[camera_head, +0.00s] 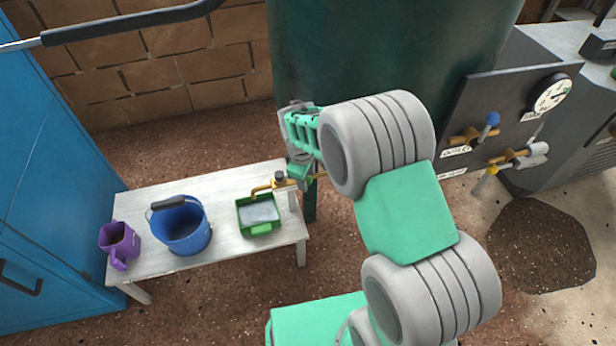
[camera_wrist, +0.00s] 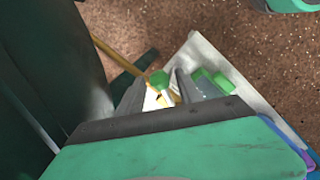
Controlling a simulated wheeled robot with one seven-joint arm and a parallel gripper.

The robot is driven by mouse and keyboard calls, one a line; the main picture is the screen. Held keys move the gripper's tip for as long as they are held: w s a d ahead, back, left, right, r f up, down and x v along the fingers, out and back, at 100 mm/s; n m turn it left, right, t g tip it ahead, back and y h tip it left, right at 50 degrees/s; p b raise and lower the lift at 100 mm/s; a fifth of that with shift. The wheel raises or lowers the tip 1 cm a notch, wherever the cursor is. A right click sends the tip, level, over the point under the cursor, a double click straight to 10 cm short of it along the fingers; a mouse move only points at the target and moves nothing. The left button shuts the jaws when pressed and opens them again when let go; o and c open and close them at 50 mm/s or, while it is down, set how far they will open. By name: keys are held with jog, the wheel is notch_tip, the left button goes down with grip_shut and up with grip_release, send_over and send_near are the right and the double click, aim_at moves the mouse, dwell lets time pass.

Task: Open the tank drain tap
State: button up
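The dark green tank (camera_head: 390,50) stands at the back. Its brass drain tap (camera_head: 265,188) reaches out low over the white bench, with the spout above a green tray (camera_head: 258,228). My gripper (camera_head: 298,168) is beside the tank, at the tap's valve end. In the wrist view the yellow tap pipe (camera_wrist: 118,58) runs from the tank to a green knob (camera_wrist: 160,79). The knob shows between my two dark fingers, which stand apart. I cannot tell whether they touch it. My arm hides part of the tank and pipe in the head view.
A blue bucket (camera_head: 180,238) and a purple jug (camera_head: 118,242) stand on the white bench (camera_head: 215,183), left of the tray. A blue cabinet (camera_head: 40,190) is at left. A gauge panel with valves (camera_head: 490,125) is at right, with a dark floor patch (camera_head: 540,245) before it.

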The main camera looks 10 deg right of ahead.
jog(key=shift+o, duration=0.7)
jog(key=shift+r, duration=0.1)
notch_tip(320, 180, up, 7)
jog(key=s+p, duration=0.1)
jog(key=p, duration=0.1)
jog(key=shift+a+r, duration=0.2)
jog(key=shift+a, duration=0.15)
jog(key=shift+s, duration=0.1)
jog(key=shift+c, duration=0.3)
